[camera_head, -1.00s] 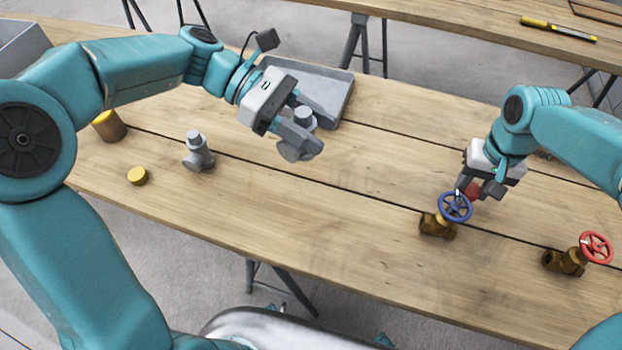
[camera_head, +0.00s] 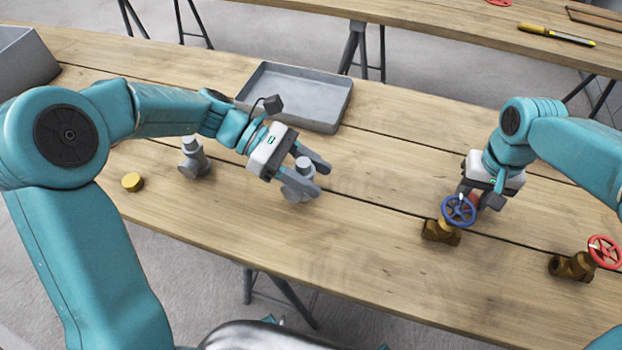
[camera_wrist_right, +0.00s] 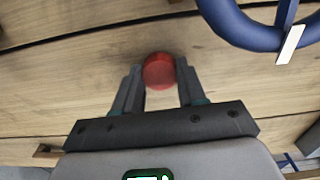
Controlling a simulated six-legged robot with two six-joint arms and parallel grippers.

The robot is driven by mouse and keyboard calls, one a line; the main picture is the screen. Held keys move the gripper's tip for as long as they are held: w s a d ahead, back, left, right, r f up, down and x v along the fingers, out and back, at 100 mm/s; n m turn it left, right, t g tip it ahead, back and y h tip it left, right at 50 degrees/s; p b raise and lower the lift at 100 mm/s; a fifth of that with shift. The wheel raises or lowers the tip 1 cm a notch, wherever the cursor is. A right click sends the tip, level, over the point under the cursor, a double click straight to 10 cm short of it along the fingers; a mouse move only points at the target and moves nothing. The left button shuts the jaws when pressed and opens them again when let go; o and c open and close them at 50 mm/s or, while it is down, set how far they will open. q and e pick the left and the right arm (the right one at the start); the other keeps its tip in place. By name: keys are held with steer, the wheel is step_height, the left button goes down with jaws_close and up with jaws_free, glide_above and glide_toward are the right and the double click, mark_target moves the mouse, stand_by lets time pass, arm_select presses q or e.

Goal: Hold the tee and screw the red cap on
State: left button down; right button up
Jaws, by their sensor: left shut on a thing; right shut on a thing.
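My left gripper (camera_head: 306,177) is shut on a grey tee (camera_head: 299,187) near the middle of the table. The tee's round top sticks up between the fingers; I cannot tell whether its underside touches the wood. My right gripper (camera_wrist_right: 160,85) is shut on the red cap (camera_wrist_right: 159,71), whose round face shows between the fingertips in the right wrist view. In the head view the right gripper (camera_head: 478,198) is low over the table, just behind a blue handwheel that partly hides it and the cap. Tee and cap are well apart.
A second grey tee (camera_head: 194,158) and a yellow cap (camera_head: 132,182) stand at left. A brass valve with the blue handwheel (camera_head: 458,211) is close to my right gripper. Another valve has a red handwheel (camera_head: 604,251). A grey tray (camera_head: 330,112) lies behind. The middle is clear.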

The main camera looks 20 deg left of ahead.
arm_select(q)
step_height(320, 180, down, 2)
steer(key=shift+f, duration=0.1)
arm_select(e)
steer(key=shift+w+f, duration=0.1)
steer(key=shift+f, duration=0.15)
arm_select(q)
steer(key=shift+f, duration=0.15)
steer(key=c, duration=0.5)
jaws_free()
steer(key=shift+w+a+r, duration=0.1)
steer(key=shift+a+r, duration=0.15)
steer(key=shift+r, duration=0.05)
arm_select(e)
steer(key=shift+r, duration=0.1)
arm_select(q)
steer(key=p+v, duration=0.1)
steer(key=v, duration=1)
steer(key=shift+a, duration=0.25)
arm_select(e)
steer(key=shift+r, duration=0.65)
